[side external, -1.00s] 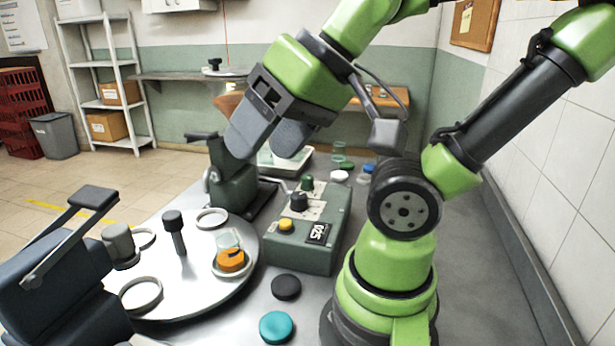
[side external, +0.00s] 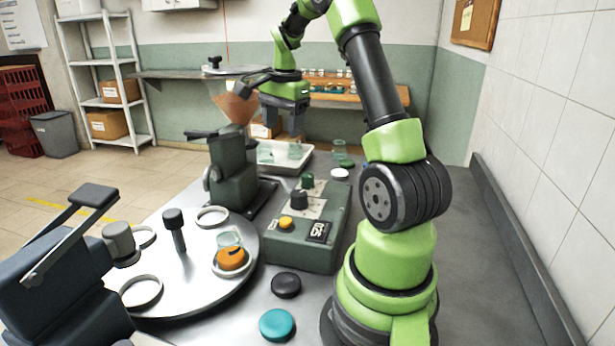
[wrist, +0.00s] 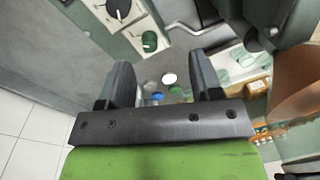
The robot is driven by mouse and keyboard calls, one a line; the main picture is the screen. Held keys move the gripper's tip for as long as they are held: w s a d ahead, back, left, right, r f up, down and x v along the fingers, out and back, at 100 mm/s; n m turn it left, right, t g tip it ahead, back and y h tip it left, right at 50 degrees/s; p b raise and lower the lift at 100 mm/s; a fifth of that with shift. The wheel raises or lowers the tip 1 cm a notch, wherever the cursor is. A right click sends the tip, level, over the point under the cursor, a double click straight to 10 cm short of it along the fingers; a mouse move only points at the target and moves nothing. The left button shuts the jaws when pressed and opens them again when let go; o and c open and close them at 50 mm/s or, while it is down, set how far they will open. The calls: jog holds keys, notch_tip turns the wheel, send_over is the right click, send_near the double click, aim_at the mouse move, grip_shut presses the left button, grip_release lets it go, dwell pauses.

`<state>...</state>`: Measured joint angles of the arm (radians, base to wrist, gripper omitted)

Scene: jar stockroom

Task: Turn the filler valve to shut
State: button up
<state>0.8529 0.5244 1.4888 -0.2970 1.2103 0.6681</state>
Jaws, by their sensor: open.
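The filler (side external: 232,172) is a dark grey-green machine standing behind the round turntable, with a copper funnel (side external: 236,106) on top. A black lever (side external: 202,135) sticks out to the left near its top; I cannot tell for sure that this is the valve. My gripper (side external: 283,128) is open and empty, pointing down to the right of the funnel, above the jar tray. In the wrist view my gripper (wrist: 163,82) has its fingers apart with nothing between them. The funnel (wrist: 298,95) and part of the dark filler (wrist: 285,25) show at the right there.
A white tray (side external: 300,167) with glass jars lies below my gripper. A control box (side external: 308,245) with knobs and a yellow button stands right of the turntable (side external: 200,285). An orange-filled jar (side external: 231,260) sits on the turntable. Black (side external: 286,285) and teal (side external: 276,325) lids lie in front.

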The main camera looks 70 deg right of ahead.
aim_at(308, 175)
jog(key=s+d+f+m, duration=0.1)
jog(key=d, duration=0.1)
jog(key=s+d+f+m, duration=0.1)
jog(key=f, duration=0.1)
jog(key=s+d+f+m+g, duration=0.1)
jog(key=d+f, duration=0.1)
jog(key=shift+s+d+y, duration=0.25)
jog(key=shift+d+y, duration=0.05)
jog(key=shift+d, duration=0.05)
jog(key=shift+s+d+f, duration=0.15)
jog(key=shift+f, duration=0.2)
notch_tip(308, 175, down, 10)
jog(key=shift+r, duration=0.2)
jog(key=c, duration=0.9)
